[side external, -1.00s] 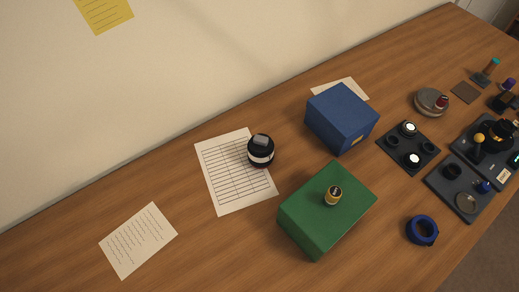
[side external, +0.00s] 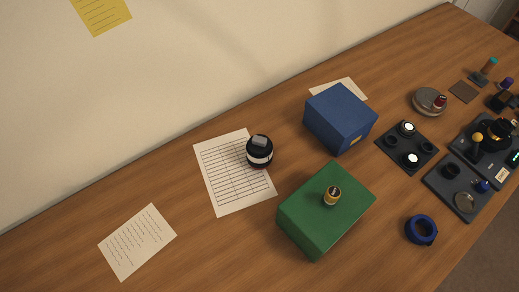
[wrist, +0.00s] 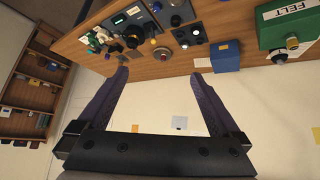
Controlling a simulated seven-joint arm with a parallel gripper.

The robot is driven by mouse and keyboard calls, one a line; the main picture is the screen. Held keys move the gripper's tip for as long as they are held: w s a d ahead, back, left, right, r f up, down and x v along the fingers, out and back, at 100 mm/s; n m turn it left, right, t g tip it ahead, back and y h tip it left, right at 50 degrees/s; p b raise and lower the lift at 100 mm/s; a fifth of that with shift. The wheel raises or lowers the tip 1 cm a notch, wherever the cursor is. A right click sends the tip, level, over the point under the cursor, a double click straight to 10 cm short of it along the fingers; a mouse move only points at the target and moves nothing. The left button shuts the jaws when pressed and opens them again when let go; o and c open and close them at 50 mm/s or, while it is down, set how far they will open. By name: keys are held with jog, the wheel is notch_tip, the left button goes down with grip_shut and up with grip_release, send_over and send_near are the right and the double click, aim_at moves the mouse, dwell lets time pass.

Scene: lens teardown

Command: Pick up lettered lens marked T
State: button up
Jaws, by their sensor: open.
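No letter T can be read on any lens in either view. A dark square tray (side external: 398,149) in the side view holds two bright, white-topped round pieces, a far one (side external: 407,128) and a near one (side external: 412,159); their markings are too small to read. A small gold-rimmed cylinder (side external: 332,195) stands on the green box (side external: 310,226). My gripper (wrist: 161,78) shows only in the wrist view, with its two purple fingers wide apart and nothing between them. The bench top and its objects lie beyond the fingertips.
A blue box (side external: 341,118), a black jar (side external: 260,151) on a lined sheet (side external: 222,180) and a blue ring (side external: 421,230) stand around the tray. A dark panel (side external: 457,187) and several small devices crowd the right. The front left of the wooden bench is mostly clear.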

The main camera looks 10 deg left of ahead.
jog(key=w+a+r+n+y, duration=0.2)
jog(key=w+a+r+n, duration=0.25)
jog(key=w+a, duration=0.65)
jog(key=w+a+y, duration=0.2)
jog(key=w+a, duration=0.4)
jog(key=w, duration=0.2)
jog(key=n+g, duration=0.6)
jog(key=n, duration=0.1)
send_over(266, 148)
jog(key=s+d, duration=0.2)
jog(key=d, duration=0.2)
notch_tip(266, 148, down, 26)
jog(key=shift+y, duration=0.4)
jog(key=x, duration=0.7)
jog(key=shift+w, duration=0.3)
jog(key=shift+x, duration=2.9)
jog(key=shift+w+d, duration=0.15)
jog(key=shift+w, duration=0.05)
